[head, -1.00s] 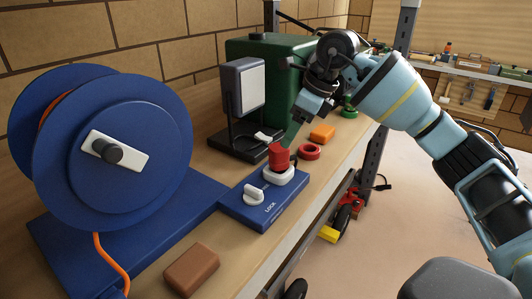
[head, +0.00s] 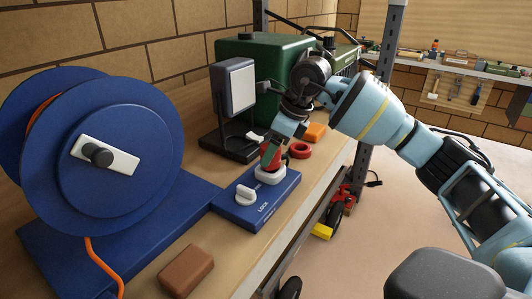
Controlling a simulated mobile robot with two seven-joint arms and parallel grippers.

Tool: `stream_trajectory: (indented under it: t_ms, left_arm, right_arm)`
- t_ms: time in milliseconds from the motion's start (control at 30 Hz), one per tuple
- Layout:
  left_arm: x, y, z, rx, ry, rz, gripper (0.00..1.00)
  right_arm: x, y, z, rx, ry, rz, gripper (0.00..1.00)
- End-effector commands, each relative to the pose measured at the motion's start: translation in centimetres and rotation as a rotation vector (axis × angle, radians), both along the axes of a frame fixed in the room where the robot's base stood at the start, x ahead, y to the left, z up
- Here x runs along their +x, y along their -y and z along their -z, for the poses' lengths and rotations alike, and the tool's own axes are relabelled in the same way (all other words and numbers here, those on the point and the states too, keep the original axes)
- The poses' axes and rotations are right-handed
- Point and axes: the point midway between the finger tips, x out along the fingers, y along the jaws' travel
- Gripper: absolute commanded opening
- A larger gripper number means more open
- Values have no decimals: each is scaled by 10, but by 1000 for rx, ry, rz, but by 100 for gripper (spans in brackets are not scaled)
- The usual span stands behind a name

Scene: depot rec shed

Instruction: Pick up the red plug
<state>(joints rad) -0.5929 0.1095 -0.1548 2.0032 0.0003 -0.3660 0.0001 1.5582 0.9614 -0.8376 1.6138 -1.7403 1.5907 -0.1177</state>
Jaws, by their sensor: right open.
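The red plug (head: 274,163) stands in a white round socket (head: 270,176) at the far end of a blue box (head: 262,213) on the bench. The box also carries a white knob (head: 245,195) beside the word LOCK. My right gripper (head: 271,153) is open and comes down from above right, its fingertips at the plug's upper part. The fingers hide part of the plug, and I cannot tell whether they touch it. My left gripper is not in view.
A red ring (head: 300,150) and an orange block (head: 316,131) lie just behind the plug. A grey-white panel on a black stand (head: 234,86) is behind left. A blue cable reel (head: 110,160) fills the left; a brown block (head: 186,270) lies in front.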

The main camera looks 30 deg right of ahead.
Motion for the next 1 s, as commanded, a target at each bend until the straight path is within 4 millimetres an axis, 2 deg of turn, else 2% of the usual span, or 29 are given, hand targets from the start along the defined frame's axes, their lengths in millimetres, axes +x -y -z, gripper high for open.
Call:
stream_trajectory:
  t_ms: [200, 433, 800, 1000]
  left_arm:
    - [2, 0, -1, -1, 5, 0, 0]
    - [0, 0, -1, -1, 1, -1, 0]
    - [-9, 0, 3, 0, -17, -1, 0]
    - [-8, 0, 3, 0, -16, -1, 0]
  right_arm:
    - [6, -4, 18, -1, 1, 0, 68]
    - [7, -4, 19, -1, 1, -1, 68]
    - [6, -5, 19, 0, 0, -1, 20]
    - [6, -6, 19, 2, -1, -3, 20]
